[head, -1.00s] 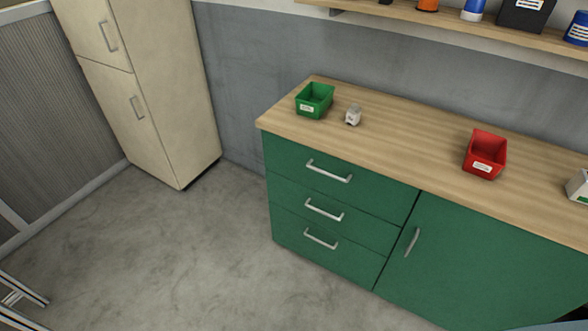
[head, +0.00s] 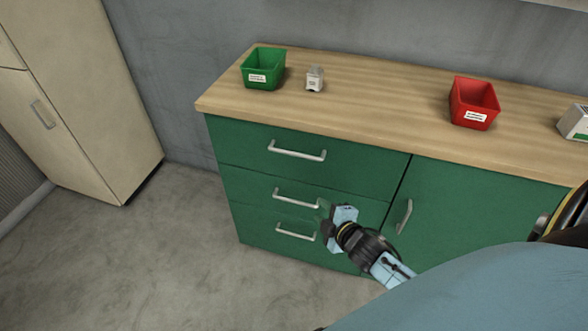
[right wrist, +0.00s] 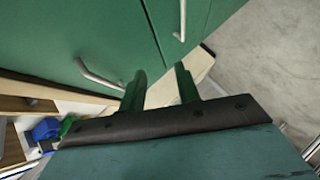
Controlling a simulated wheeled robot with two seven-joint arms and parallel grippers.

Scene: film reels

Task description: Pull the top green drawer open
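The top green drawer (head: 345,160) is shut, flush with the cabinet front, below the wooden top. Its silver bar handle (head: 297,152) runs across it. My right gripper (head: 326,220) is in front of the lower drawers, below and to the right of that handle and apart from it. In the right wrist view its two fingers (right wrist: 160,85) are spread with nothing between them. That view also shows green cabinet fronts with a handle (right wrist: 100,75) near the fingers; I cannot tell which handle it is. My left gripper is not in view.
Two more drawer handles sit below, the middle one (head: 296,198) and the bottom one (head: 296,233). A cabinet door handle (head: 404,216) is to the right. A green bin (head: 263,68) and a red bin (head: 474,104) stand on the wooden top (head: 390,110). Floor at left (head: 150,260) is clear.

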